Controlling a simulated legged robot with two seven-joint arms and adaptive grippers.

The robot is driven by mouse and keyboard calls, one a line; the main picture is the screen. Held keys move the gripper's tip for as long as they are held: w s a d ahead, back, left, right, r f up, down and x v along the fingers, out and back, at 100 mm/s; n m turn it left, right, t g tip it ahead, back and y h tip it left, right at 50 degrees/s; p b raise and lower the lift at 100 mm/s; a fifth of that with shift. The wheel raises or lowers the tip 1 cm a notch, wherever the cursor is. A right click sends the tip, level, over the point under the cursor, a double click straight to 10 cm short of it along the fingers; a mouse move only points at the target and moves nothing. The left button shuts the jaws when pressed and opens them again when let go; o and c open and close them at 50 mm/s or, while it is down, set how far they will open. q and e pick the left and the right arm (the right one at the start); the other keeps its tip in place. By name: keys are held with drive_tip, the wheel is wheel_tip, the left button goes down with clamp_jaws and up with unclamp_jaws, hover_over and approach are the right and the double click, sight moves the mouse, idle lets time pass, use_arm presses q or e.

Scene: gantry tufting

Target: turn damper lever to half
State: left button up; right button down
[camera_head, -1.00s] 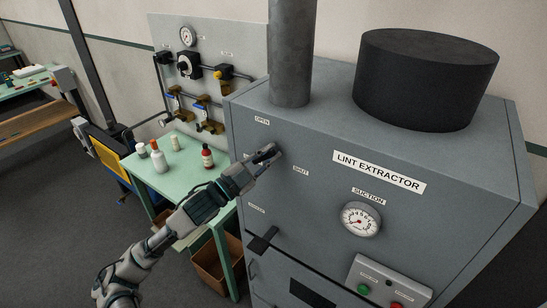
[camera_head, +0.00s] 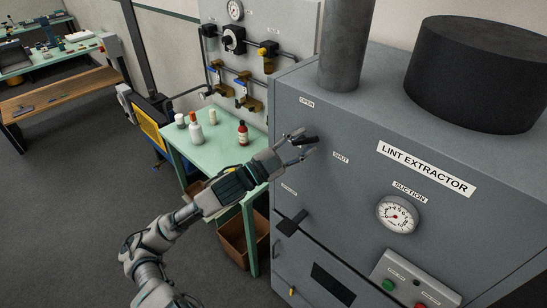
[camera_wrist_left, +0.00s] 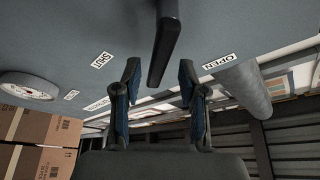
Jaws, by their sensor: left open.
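The damper lever (camera_head: 305,141) is a dark bar on the front of the grey lint extractor (camera_head: 365,185). It lies between the OPEN label (camera_head: 307,102) and the SHUT label (camera_head: 340,157). In the left wrist view the lever (camera_wrist_left: 163,45) hangs from the top, with SHUT (camera_wrist_left: 103,60) to its left and OPEN (camera_wrist_left: 218,62) to its right. My left gripper (camera_head: 309,146) is open at the lever. Its spread fingertips (camera_wrist_left: 160,72) are on either side of the lever's free end, with gaps visible. My right gripper is out of view.
A suction gauge (camera_head: 397,215) and a button box (camera_head: 415,280) sit lower right on the extractor. Another black handle (camera_head: 291,223) sticks out below my left gripper. A green table (camera_head: 215,150) with several bottles stands to the left.

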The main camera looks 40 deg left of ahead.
use_arm(q)
drive_tip(key=v, duration=1)
drive_tip(key=shift+a+f, duration=0.2)
drive_tip(key=shift+a, duration=0.1)
drive_tip(key=shift+w+a, duration=0.15)
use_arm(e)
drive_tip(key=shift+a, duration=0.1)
